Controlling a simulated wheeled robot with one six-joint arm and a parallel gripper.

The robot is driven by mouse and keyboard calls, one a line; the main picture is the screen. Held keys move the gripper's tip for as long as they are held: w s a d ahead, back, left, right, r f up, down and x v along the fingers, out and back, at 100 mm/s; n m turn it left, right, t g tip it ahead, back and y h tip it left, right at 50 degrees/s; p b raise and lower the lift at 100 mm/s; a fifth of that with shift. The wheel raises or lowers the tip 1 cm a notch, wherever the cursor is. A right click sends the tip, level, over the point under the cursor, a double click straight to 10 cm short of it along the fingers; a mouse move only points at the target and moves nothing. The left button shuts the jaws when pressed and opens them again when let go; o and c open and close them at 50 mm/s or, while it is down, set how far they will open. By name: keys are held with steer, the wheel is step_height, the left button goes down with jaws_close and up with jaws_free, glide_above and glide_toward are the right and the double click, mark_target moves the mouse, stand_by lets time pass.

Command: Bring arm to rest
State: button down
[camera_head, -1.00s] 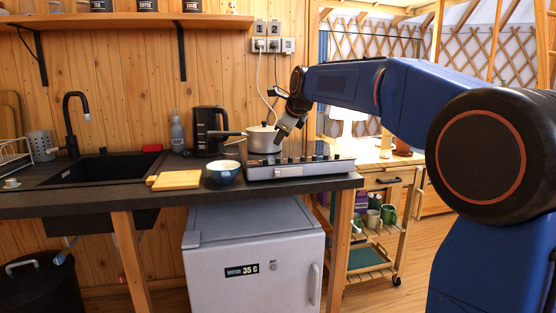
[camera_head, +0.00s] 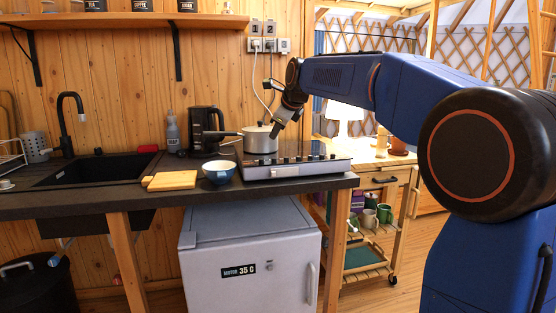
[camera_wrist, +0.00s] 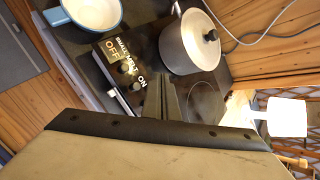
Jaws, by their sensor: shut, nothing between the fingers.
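My blue arm reaches in from the right in the head view, bent over the hob (camera_head: 290,168). My gripper (camera_head: 274,132) points down and left, next to the lidded metal pot (camera_head: 260,140). In the wrist view my gripper (camera_wrist: 163,100) is shut and empty, its fingers pointing over the hob's front area. The pot (camera_wrist: 188,42) stands on the hob beyond the fingers in that view. The fingers appear apart from the pot, though the exact gap is hard to tell in the head view.
A blue bowl (camera_head: 219,172) and a cutting board (camera_head: 172,180) lie left of the hob. A lamp (camera_head: 344,112) and shelf trolley (camera_head: 372,225) are at the right. A white fridge (camera_head: 250,260) stands below the counter.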

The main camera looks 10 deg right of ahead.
steer(key=s+d+f+n+g, duration=0.1)
steer(key=s+f+n, duration=0.7)
steer(key=s, duration=0.8)
steer(key=s+d+f+n+g+h, duration=0.1)
steer(key=s+d+f+n, duration=0.2)
steer(key=s+f+n, duration=0.5)
steer(key=s+d+f+n+g+h, duration=0.1)
steer(key=s+d+f+n+g, duration=0.1)
steer(key=s+f+n, duration=0.6)
steer(key=s+f, duration=0.3)
steer(key=s, duration=0.6)
steer(key=s+f, duration=0.4)
steer(key=s, duration=0.4)
steer(key=shift+s+d+n, duration=0.3)
steer(key=shift+s+d, duration=0.05)
steer(key=shift+s, duration=0.05)
